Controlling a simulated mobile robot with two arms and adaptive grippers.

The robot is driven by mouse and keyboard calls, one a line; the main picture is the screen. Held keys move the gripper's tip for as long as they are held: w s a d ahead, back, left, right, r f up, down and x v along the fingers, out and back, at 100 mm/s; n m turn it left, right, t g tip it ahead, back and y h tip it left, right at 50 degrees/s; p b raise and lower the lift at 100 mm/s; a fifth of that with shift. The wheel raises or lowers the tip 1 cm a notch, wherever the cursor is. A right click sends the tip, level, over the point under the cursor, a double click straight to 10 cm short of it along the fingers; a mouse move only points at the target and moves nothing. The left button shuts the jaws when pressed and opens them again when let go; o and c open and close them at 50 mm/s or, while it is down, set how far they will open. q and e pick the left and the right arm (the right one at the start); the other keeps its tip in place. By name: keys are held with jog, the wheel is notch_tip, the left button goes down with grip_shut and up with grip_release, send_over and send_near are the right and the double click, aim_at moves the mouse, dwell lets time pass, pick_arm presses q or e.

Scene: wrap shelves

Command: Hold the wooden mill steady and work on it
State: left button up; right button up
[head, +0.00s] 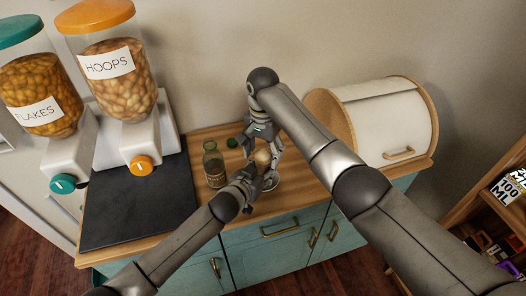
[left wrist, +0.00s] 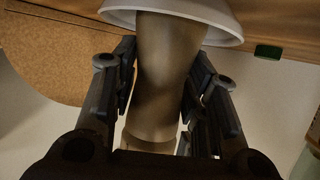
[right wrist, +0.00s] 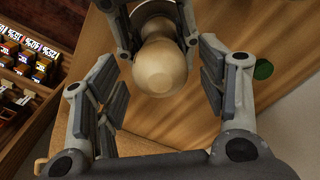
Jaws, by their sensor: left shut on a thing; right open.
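The wooden mill (head: 262,157) stands on the counter, partly hidden by my grippers. In the left wrist view its brown body (left wrist: 168,70) is between the fingers of my left gripper (left wrist: 160,88), which is shut on it. A white dish (left wrist: 222,37) is at one end of the mill; it also shows in the head view (head: 271,184). In the right wrist view the mill's rounded pale top (right wrist: 160,66) lies between the spread fingers of my right gripper (right wrist: 158,92). The right gripper is open just above the top, with gaps at both sides.
A glass bottle (head: 213,168) stands left of the mill, and a green lid (head: 232,142) lies behind it. Two dispensers (head: 118,75) and a dark mat (head: 140,205) are at the left. A white bread bin (head: 388,120) stands at the right.

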pick_arm(q)
jog(key=shift+f, duration=0.1)
pick_arm(e)
jog(key=shift+c, duration=0.4)
jog(key=c, duration=1)
